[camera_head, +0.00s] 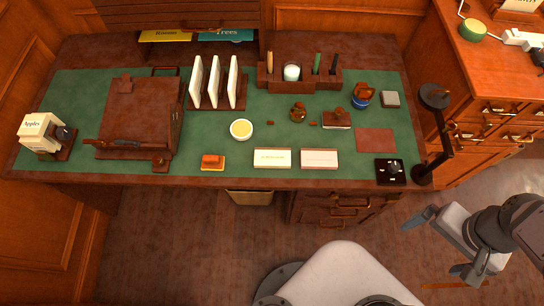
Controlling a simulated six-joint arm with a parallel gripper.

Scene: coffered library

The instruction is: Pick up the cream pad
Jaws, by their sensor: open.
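Two flat pale blocks lie side by side at the front edge of the green desk mat. The left one, a cream pad (272,157), has small writing on it; the right one, a whiter pad (319,158), has a faint line across it. I cannot tell for sure which one the task names. A small grey-beige square pad (390,99) lies at the mat's right end. My gripper (443,246) is at the lower right, in front of the desk and over the floor. Its fingers are spread and empty, well away from all three pads.
A black lamp (434,135) and a black square box (390,171) stand at the desk's right front. A red-brown stamp (212,162) and yellow-filled bowl (241,129) are left of the pads. A wooden pen holder (300,78) stands behind. Clear mat (285,138) lies behind the pads.

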